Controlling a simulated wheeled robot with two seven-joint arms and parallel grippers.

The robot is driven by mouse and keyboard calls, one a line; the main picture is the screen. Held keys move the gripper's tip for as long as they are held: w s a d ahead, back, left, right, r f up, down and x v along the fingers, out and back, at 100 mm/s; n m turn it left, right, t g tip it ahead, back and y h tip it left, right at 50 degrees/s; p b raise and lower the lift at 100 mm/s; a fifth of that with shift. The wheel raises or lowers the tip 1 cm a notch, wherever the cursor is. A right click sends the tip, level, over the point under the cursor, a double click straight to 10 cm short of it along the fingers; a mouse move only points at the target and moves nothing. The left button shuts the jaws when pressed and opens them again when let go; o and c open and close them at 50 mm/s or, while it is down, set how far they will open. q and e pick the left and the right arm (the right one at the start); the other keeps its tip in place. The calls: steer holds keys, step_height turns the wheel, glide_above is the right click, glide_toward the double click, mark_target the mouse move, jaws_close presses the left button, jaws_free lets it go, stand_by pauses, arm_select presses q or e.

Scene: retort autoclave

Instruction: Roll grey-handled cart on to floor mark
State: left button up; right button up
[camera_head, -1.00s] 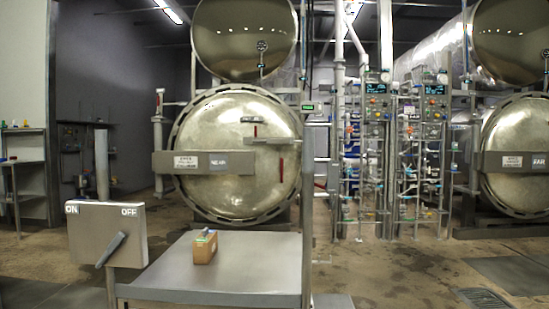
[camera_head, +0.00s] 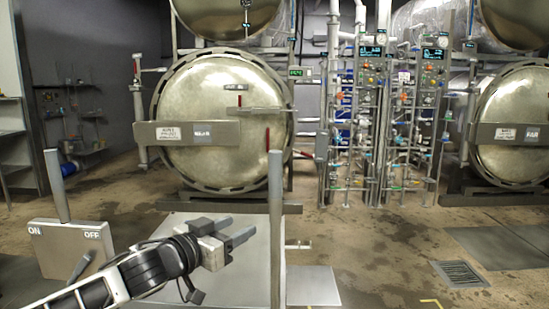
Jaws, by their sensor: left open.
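My left gripper (camera_head: 236,229) is open and empty, its two grey fingers pointing right above the grey tabletop (camera_head: 250,265). The fingers are left of an upright grey post (camera_head: 276,225) and apart from it in the picture. A low flat grey surface (camera_head: 313,287) shows right of the post; I cannot tell whether it belongs to the cart. No cart handle shows clearly. A yellow corner line (camera_head: 432,302) on the floor at the bottom edge looks like part of the floor mark. My right gripper is not in view.
A switch box (camera_head: 72,248) marked ON and OFF stands at the left with another post (camera_head: 57,187) behind it. A round autoclave door (camera_head: 222,120) and pipe panels (camera_head: 372,125) are behind. A floor grate (camera_head: 460,273) lies right. Floor between is open.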

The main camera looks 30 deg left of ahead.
mark_target(272, 184)
arm_select(q)
step_height(272, 184, up, 5)
steer(key=a, duration=0.1)
steer(key=shift+t, duration=0.3)
steer(key=w+p, duration=0.1)
steer(key=w, duration=0.6)
steer(key=w+p, duration=0.1)
steer(key=w, duration=0.7)
steer(key=shift+d+f, duration=0.15)
steer(key=shift+f, duration=0.05)
steer(key=shift+w+f+p, duration=0.1)
steer(key=shift+w+p, duration=0.25)
steer(key=shift+w, duration=0.5)
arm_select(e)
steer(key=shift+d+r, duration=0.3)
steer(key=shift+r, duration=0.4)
